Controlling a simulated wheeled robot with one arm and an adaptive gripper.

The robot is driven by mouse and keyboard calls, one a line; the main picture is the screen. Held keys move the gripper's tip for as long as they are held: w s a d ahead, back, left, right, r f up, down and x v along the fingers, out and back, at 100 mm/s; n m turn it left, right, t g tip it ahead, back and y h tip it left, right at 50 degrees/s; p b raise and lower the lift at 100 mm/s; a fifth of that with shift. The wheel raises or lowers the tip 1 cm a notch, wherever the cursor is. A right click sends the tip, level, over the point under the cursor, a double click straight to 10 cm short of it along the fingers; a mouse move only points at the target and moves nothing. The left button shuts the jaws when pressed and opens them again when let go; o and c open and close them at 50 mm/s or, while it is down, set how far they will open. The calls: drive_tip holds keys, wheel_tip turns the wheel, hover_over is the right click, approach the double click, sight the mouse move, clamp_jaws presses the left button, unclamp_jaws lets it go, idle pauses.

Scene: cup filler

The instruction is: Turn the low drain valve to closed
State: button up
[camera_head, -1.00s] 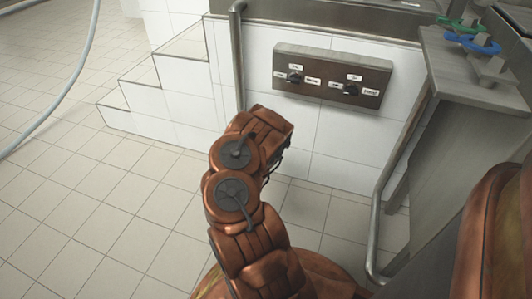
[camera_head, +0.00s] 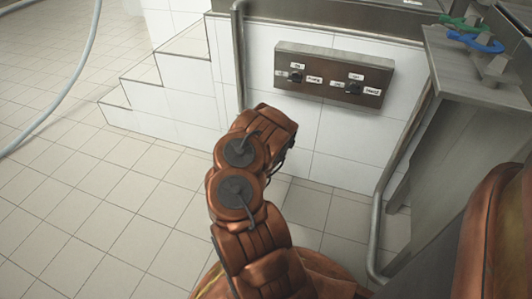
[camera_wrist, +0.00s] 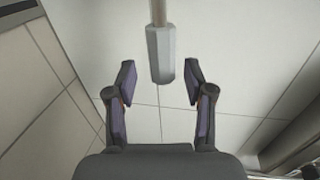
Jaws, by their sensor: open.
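In the wrist view a grey faceted grip (camera_wrist: 164,58) on the end of a thin rod (camera_wrist: 158,12) hangs in from the top edge. It looks like a valve lever, but I cannot tell its valve body or its setting. My gripper (camera_wrist: 160,80) is open and empty. Its two fingers stand to the left and right of the grip's lower end, with clear gaps at both sides. I cannot tell whether the grip is at fingertip depth. In the head view my arm hides the gripper, and I cannot make out this lever.
A brown panel with two dark knobs (camera_head: 334,75) is on the white tiled wall. Tiled steps (camera_head: 165,75) rise at the left. A bent metal pipe (camera_head: 377,215) and a grey stand (camera_head: 470,105) with blue and green handles are at right. The left floor is mostly clear.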

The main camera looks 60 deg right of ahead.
drive_tip(key=shift+v, duration=2.75)
